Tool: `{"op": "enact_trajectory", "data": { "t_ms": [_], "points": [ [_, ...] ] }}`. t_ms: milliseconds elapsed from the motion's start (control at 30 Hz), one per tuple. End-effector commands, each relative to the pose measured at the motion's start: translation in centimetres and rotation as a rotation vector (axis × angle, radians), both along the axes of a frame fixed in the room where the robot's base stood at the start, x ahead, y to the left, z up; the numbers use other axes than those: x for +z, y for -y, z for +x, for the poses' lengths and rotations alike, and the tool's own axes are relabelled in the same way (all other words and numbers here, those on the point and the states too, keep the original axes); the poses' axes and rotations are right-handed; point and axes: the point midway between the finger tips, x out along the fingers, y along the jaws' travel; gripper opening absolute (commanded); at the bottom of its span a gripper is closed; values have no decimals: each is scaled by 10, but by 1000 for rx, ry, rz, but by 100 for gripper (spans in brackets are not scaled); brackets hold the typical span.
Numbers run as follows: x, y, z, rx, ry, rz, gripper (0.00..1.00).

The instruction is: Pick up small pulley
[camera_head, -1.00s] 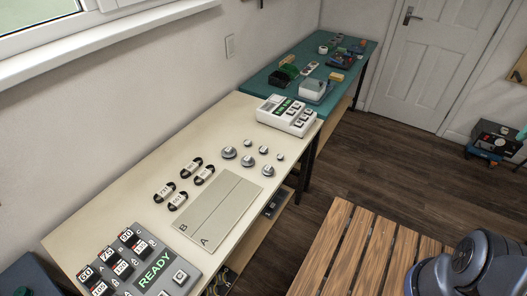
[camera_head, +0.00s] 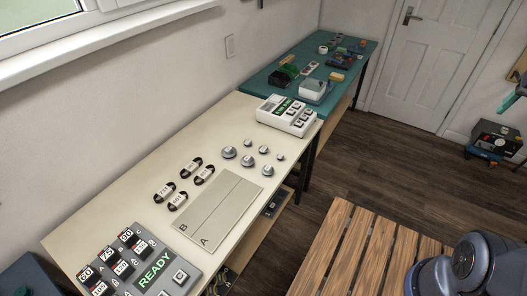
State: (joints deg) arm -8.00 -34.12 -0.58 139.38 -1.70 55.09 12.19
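Several silver round pulleys stand in two short rows on the cream workbench. The smaller ones are a small pulley (camera_head: 248,142) at the back, another small pulley (camera_head: 263,150) beside it, and a third small pulley (camera_head: 280,157) at the right. Larger pulleys (camera_head: 229,152) stand on the window side of them. All stand free on the bench with nothing touching them.
The cream bench (camera_head: 130,205) also holds a grey A/B board (camera_head: 218,205), several labelled black belts (camera_head: 190,167), a READY panel (camera_head: 150,272) and a white keypad device (camera_head: 287,116). A teal bench (camera_head: 262,78) with parts stands behind. A slatted wooden table (camera_head: 345,255) is front right.

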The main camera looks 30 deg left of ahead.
Motion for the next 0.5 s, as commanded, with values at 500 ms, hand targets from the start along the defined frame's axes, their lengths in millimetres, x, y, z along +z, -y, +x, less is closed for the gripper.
{"op": "enact_trajectory", "data": {
  "t_ms": [500],
  "points": [
    [-3,-119,107,-132,-117,36,63]
  ]
}}
